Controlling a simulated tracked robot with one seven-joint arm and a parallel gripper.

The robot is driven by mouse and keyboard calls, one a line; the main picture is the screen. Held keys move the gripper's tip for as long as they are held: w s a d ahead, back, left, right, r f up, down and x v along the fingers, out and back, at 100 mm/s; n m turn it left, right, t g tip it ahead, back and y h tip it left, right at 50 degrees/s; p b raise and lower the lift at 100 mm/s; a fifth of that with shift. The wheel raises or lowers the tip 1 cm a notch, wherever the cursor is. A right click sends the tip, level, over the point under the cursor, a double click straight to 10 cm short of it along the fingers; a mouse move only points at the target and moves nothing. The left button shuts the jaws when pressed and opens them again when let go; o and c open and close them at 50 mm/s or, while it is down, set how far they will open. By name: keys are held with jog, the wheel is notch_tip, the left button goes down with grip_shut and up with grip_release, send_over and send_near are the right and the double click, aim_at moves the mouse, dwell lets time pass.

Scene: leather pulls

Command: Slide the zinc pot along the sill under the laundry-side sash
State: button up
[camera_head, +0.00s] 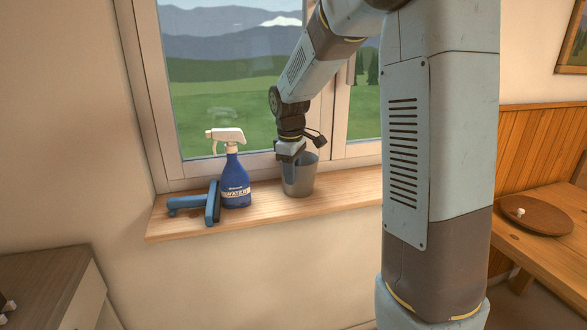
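The zinc pot (301,181), a grey metal pot, stands upright on the wooden sill (262,213), right of the blue spray bottle. My gripper (289,156) points down at the pot's upper left side, overlapping its rim in the picture. Its fingertips are small and partly hidden, so I cannot tell whether they touch the pot or how far apart they are. Two window sashes show behind the sill: a wide left one (172,120) and a right one (340,100), partly covered by my arm. Which is the laundry-side sash I cannot tell.
A blue spray bottle (236,182) with a white head and a blue squeegee-like tool (211,203) occupy the sill's left part. The sill right of the pot looks clear until my arm hides it. A wooden table (555,250) with a round board (538,214) stands at right.

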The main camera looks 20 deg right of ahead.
grip_shut()
dwell(0.4)
jog(key=shift+s, duration=0.1)
jog(key=shift+s+a, duration=0.2)
jog(key=shift+s, duration=0.25)
jog(key=shift+s+a, duration=0.2)
jog(key=shift+s, duration=0.25)
jog(key=shift+s+a, duration=0.3)
jog(key=shift+s, duration=0.3)
jog(key=shift+s+a, duration=0.3)
jog(key=shift+s, duration=0.25)
jog(key=shift+o, duration=0.4)
grip_release()
jog(key=shift+d, duration=0.1)
